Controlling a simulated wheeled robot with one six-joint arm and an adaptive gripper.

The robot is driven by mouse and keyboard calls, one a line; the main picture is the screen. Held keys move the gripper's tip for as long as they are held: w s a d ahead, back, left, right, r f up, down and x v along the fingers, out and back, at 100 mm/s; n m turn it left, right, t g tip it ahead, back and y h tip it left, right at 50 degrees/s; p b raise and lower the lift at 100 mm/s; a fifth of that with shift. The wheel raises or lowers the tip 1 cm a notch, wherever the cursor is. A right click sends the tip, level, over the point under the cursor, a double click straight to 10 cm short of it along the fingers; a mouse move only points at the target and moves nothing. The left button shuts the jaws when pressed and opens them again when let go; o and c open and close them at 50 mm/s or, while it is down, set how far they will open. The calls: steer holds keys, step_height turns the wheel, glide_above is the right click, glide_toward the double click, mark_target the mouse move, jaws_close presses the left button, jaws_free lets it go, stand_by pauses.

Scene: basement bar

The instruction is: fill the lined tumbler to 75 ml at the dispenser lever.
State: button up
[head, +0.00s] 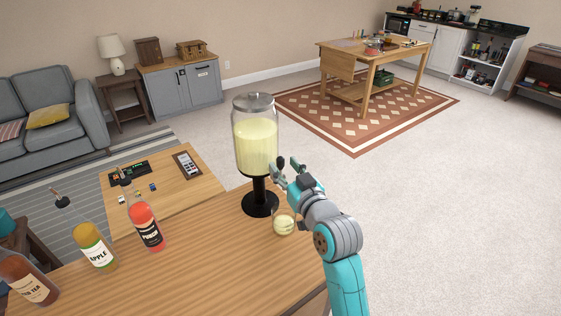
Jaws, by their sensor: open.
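The drink dispenser (256,145) is a clear jar of pale yellow liquid with a grey lid, on a black stand, standing on the wooden counter. The tumbler (284,224) stands on the counter just right of the stand's base, with some pale yellow liquid in it. Its lines and exact level are too small to read. My gripper (279,167) is open beside the dispenser's lower right side, above the tumbler. The lever is not clearly visible; my gripper covers that area. I cannot tell whether the fingers touch it.
Bottles labelled apple (94,247) and tea (28,279), and a red bottle (147,226) with a dark label, stand on the counter (205,262) at left. A low table (180,190) lies behind. The counter's right edge is near my arm; open carpet lies beyond.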

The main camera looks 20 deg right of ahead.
mark_target(282, 164)
steer(key=shift+w+a, duration=0.2)
steer(key=shift+w, duration=1.3)
jaws_close()
